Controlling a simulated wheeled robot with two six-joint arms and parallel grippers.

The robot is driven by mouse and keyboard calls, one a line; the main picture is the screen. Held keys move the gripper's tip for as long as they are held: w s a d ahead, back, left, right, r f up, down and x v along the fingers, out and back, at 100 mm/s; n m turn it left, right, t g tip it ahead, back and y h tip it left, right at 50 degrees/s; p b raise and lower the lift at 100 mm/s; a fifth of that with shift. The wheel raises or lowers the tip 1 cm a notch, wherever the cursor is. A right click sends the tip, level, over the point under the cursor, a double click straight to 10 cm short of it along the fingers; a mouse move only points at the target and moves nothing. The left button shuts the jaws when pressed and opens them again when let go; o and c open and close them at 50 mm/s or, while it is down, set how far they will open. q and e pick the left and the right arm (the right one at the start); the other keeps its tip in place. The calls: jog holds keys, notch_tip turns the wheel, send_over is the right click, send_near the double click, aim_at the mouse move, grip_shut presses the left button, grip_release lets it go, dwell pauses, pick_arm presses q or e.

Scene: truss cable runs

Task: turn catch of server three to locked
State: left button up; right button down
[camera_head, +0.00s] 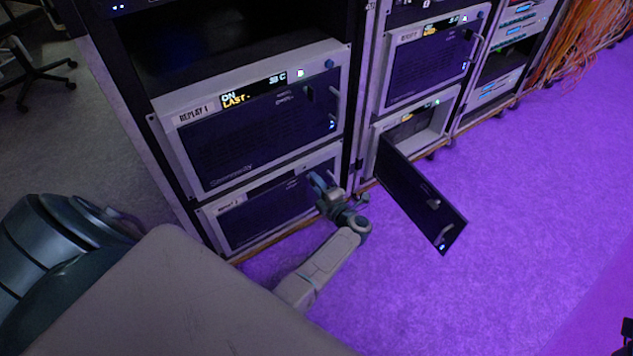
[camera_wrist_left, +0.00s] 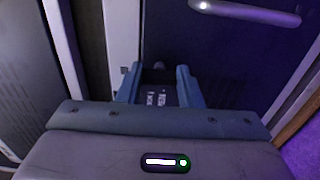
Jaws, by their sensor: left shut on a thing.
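The lower left server (camera_head: 265,212) has a dark front door in a pale frame; its label is too small to read. My left gripper (camera_head: 319,182) is at the right part of this door. In the left wrist view my left gripper (camera_wrist_left: 158,78) has its two blue fingers on either side of a small dark catch (camera_wrist_left: 159,66) and is shut on it. Small white lettering shows between the fingers, not readable. The fingers hide much of the catch, so its setting cannot be told. A pale door handle (camera_wrist_left: 245,11) is above right.
The server labelled REPLAY 1 (camera_head: 250,130) sits above, its door closed. In the rack to the right, a lower server's dark door (camera_head: 420,200) hangs open out over the purple floor (camera_head: 540,190). Orange cables (camera_head: 590,40) hang at the far right. The floor in front is clear.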

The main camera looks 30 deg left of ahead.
dwell(0.5)
pick_arm(q)
jog(key=o, duration=1)
jog(key=shift+d, duration=0.1)
